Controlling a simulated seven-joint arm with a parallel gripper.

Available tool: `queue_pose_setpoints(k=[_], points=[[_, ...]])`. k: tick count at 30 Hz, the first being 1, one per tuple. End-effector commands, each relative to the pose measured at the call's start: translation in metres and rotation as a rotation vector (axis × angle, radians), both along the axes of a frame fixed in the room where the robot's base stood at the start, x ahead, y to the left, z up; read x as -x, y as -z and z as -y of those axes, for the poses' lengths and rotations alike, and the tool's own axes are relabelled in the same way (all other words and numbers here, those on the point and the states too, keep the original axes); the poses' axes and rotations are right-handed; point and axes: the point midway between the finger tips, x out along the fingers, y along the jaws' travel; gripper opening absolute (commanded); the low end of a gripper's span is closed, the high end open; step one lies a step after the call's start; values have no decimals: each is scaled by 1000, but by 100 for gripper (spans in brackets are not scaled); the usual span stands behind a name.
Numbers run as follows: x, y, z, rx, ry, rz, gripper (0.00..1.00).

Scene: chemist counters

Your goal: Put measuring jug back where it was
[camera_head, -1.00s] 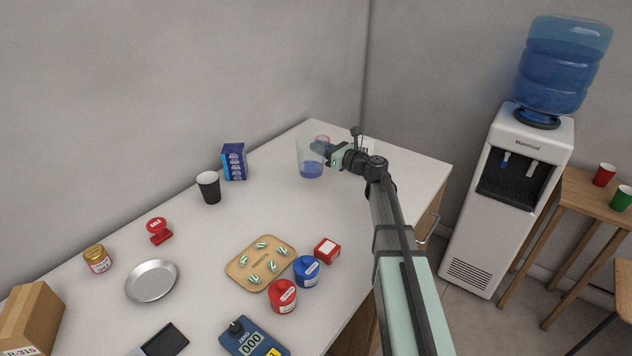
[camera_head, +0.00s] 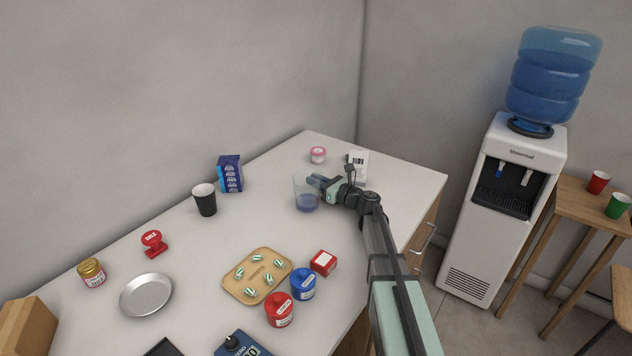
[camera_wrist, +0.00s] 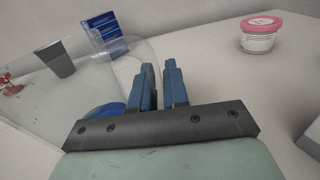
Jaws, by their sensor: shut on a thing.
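The measuring jug (camera_head: 304,197) is clear, with blue liquid in its lower part. It is upright at the back half of the white counter (camera_head: 215,235); I cannot tell whether its base touches the surface. My gripper (camera_head: 318,183) reaches it from the right and is shut on its right side. In the wrist view the jug (camera_wrist: 100,75) fills the left side, with its clear wall beside my gripper's blue fingers (camera_wrist: 163,85). The blue liquid shows low beside the left finger.
A pink-lidded tub (camera_head: 318,155) and a white box (camera_head: 358,163) stand behind the jug. A blue box (camera_head: 230,174) and a black cup (camera_head: 204,200) stand to its left. A wooden tray (camera_head: 257,276), a red box (camera_head: 323,263) and two lidded jars lie in front. Counter around the jug is clear.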

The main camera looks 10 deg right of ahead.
Motion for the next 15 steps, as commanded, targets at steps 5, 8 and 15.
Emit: queue_pose_setpoints(k=[5, 8, 15], points=[[0, 0, 0, -1, 0, 0, 0], [0, 2, 0, -2, 0, -1, 0], [0, 2, 0, -1, 0, -1, 36]])
